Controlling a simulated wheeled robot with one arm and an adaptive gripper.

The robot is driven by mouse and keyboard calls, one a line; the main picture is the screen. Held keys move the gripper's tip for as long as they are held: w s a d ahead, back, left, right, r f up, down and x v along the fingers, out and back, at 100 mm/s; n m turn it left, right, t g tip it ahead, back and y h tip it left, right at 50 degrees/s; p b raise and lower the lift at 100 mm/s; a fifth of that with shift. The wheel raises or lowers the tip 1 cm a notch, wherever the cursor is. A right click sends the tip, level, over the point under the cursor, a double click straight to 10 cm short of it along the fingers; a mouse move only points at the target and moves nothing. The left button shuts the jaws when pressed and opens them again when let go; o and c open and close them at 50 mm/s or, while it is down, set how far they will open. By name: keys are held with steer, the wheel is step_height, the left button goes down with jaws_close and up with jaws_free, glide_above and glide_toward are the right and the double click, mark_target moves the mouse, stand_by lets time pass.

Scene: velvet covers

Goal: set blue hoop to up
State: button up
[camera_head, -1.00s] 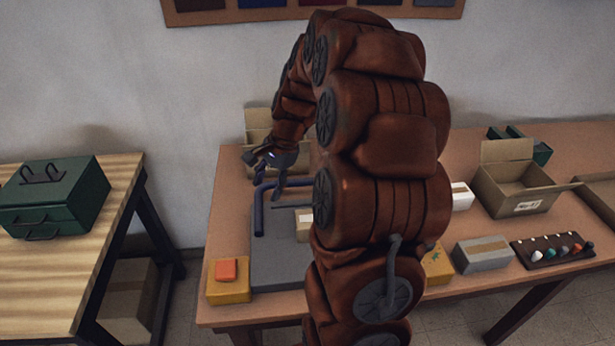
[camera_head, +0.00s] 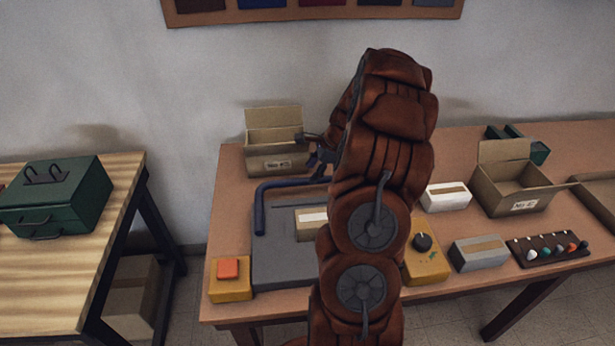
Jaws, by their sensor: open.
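The blue hoop (camera_head: 260,208) is a dark blue bent bar on a grey plate (camera_head: 285,277) on the brown table. Its left leg and far crossbar show, and my arm hides its right part. It looks low over the plate, but its exact tilt is hard to judge. My gripper (camera_head: 312,152) is open and empty, just beyond the crossbar's visible right end. Its fingers are small and partly hidden by my arm, so I cannot tell whether they touch the hoop.
An open carton (camera_head: 277,163) stands behind the hoop, close to my gripper. A small box (camera_head: 312,219) lies on the plate. An orange-button box (camera_head: 229,280) is at front left and a black-knob box (camera_head: 424,262) at right. More boxes (camera_head: 514,200) stand farther right.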

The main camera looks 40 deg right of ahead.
mark_target(307, 179)
steer(key=shift+p+x, duration=0.5)
steer(key=shift+x, duration=1.8)
jaws_close()
